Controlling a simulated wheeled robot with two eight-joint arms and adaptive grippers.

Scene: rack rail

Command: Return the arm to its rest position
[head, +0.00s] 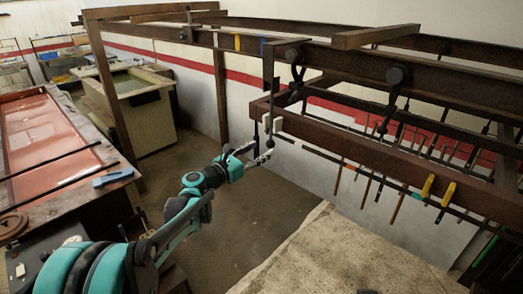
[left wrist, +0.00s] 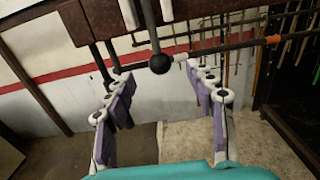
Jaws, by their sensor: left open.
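My left arm (head: 204,180), teal and dark, reaches from the lower left of the head view toward the rack. My left gripper (head: 262,151) is at the near end of the rack's hanging rail (head: 330,158). In the left wrist view the gripper (left wrist: 159,73) has its two purple-and-white fingers spread wide. A dark ball (left wrist: 160,63) on a hanging rod appears between the fingertips, with nothing gripped. I cannot tell how far the ball is from the fingers. My right gripper is not in view.
A brown overhead frame (head: 330,60) crosses the upper right, with hanging rods and yellow clips (head: 427,187). A workbench (head: 50,140) with an orange-red top stands at left, a greenish tank (head: 130,100) behind it. A pale slab (head: 320,250) lies at lower right. Floor shows between.

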